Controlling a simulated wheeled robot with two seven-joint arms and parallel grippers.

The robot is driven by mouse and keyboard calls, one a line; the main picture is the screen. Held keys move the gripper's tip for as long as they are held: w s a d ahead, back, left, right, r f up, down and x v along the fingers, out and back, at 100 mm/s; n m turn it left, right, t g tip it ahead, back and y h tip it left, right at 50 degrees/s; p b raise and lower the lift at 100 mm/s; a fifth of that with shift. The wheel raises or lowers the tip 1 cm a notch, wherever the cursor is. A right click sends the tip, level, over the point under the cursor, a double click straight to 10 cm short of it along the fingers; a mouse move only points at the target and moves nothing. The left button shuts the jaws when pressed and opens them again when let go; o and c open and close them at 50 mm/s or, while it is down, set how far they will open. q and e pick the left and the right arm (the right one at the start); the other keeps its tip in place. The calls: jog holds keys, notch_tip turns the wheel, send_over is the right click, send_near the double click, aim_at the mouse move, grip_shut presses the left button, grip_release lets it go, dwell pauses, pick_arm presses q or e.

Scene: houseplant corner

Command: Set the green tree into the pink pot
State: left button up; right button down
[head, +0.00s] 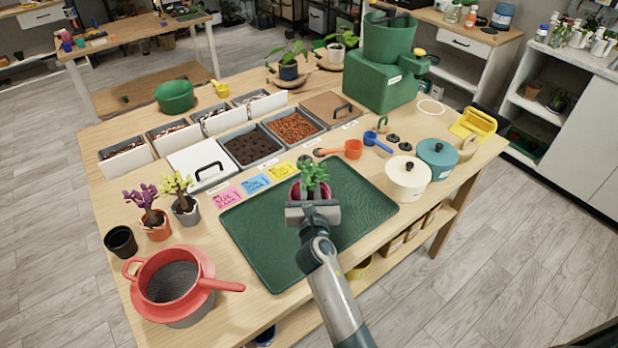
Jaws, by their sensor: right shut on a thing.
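The green tree (314,172) shows its leafy top at the middle of the green mat, just beyond my right gripper. The pink pot (295,190) is on the mat, at the tree's foot, partly covered by the gripper. My right gripper (313,204) comes in from the lower right and is shut on the green tree, at or just over the pot. The gripper's body hides its fingertips, the tree's lower trunk and most of the pot, so I cannot tell whether the tree's base rests inside. My left gripper is not in view.
The green mat (260,235) is otherwise clear. Purple (145,197) and yellow (178,184) trees stand in pots at the left, near a black pot (121,241) and a red sieve (172,280). Soil bins line the back. Lidded cream (407,182) and teal (437,162) pots stand right.

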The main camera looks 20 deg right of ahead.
jog(key=c, duration=1.7)
grip_release()
jog(key=shift+o, duration=0.2)
jog(key=b+v, duration=0.3)
jog(key=v, duration=1.4)
jog(key=shift+s, duration=0.2)
jog(key=shift+a, duration=0.1)
